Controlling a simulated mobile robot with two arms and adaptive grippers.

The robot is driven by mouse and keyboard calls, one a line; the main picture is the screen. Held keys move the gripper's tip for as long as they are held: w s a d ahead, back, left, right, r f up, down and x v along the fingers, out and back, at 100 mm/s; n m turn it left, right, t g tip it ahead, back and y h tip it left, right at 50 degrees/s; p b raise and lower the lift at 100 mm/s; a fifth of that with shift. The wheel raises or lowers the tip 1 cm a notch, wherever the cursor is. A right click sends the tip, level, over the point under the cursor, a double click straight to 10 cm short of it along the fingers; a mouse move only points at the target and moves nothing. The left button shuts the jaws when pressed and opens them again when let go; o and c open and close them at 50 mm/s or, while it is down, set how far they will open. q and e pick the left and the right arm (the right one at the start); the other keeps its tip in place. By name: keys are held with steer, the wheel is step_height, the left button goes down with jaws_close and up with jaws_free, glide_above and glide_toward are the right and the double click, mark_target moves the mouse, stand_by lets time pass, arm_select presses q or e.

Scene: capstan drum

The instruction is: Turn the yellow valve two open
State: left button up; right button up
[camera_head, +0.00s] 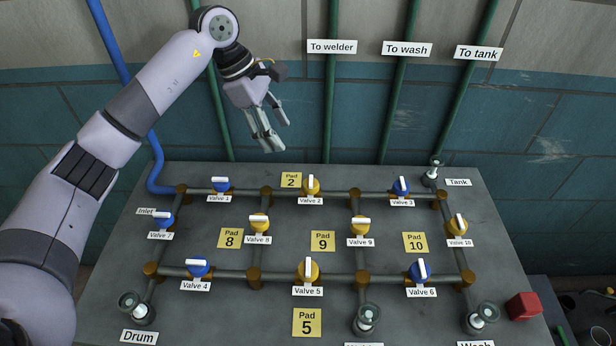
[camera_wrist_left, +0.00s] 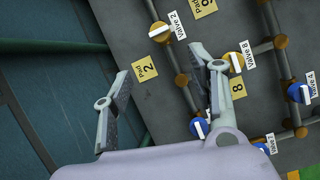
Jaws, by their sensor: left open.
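The yellow valve two (camera_head: 311,187) sits on the top pipe run of the grey panel, above its "Valve 2" label (camera_head: 310,201). Its white handle points up and down in the head view, across the pipe. In the left wrist view valve two (camera_wrist_left: 160,33) shows at the top, beyond the fingers. My left gripper (camera_head: 274,138) is open and empty. It hangs above the back edge of the panel, up and left of valve two, and is apart from it. It also shows in the left wrist view (camera_wrist_left: 161,66). My right gripper is not in view.
Blue valve 1 (camera_head: 221,185) and yellow valve 8 (camera_head: 259,223) are close by on the pipes. The Pad 2 sign (camera_head: 291,180) lies just left of valve two. Green pipes (camera_head: 399,110) run up the tiled wall behind. A red block (camera_head: 523,306) sits at the lower right.

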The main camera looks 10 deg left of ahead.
mark_target(309, 181)
arm_select(q)
steer(key=p+x, duration=0.3)
steer(key=x, duration=1.2)
steer(key=shift+r+p, duration=0.1)
steer(key=shift+p, duration=0.25)
steer(key=shift+x, duration=0.8)
steer(key=shift+c, duration=0.3)
steer(key=c, duration=1.1)
